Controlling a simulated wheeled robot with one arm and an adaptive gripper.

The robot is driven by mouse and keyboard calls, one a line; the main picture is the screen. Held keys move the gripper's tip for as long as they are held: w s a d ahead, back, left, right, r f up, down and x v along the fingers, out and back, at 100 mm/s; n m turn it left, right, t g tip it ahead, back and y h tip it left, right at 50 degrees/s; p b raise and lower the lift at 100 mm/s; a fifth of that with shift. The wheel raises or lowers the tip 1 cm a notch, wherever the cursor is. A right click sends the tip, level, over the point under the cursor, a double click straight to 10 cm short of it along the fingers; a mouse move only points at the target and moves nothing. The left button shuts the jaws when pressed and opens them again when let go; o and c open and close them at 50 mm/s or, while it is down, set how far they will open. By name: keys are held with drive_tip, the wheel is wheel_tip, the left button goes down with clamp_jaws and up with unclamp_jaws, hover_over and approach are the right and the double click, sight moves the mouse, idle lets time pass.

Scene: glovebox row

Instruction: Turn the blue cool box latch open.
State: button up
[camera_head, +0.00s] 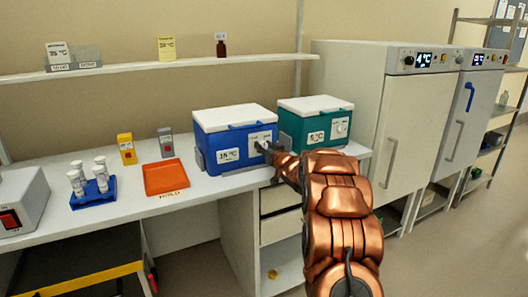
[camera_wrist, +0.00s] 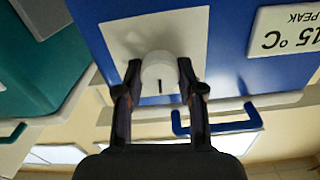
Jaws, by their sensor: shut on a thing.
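The blue cool box (camera_head: 216,142) with a white lid stands on the bench, its front label reading 15 °C. Its latch is a round white knob (camera_wrist: 160,72) on a pale plate (camera_wrist: 125,38), seen in the wrist view with a dark mark on it. My gripper (camera_wrist: 160,82) has one finger on each side of the knob and is shut on it. In the head view my gripper (camera_head: 264,146) is at the front right of the blue box and hides most of the knob. The lid is down.
A teal cool box (camera_head: 318,130) stands close on the right. An orange tray (camera_head: 166,178), a blue vial rack (camera_head: 93,194), and yellow (camera_head: 126,149) and grey (camera_head: 166,142) boxes are to the left. A shelf (camera_head: 150,69) runs above. White cabinets (camera_head: 420,110) stand at right.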

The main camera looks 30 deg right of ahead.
drive_tip(key=n+b, duration=0.2)
drive_tip(key=n, duration=0.1)
drive_tip(key=n+b, duration=0.1)
drive_tip(key=shift+f+n, duration=0.3)
drive_tip(key=n+b, duration=0.3)
drive_tip(key=n, duration=0.2)
drive_tip(key=shift+a+r+b, duration=0.1)
drive_tip(key=shift+r+b, duration=0.05)
drive_tip(key=shift+b, duration=0.2)
drive_tip(key=shift+n, duration=0.4)
drive_tip(key=o, duration=1.1)
drive_tip(key=shift+o, duration=0.2)
drive_tip(key=shift+r, duration=0.1)
drive_tip(key=s+a, duration=0.1)
drive_tip(key=s, duration=1.1)
drive_tip(key=shift+a, duration=0.1)
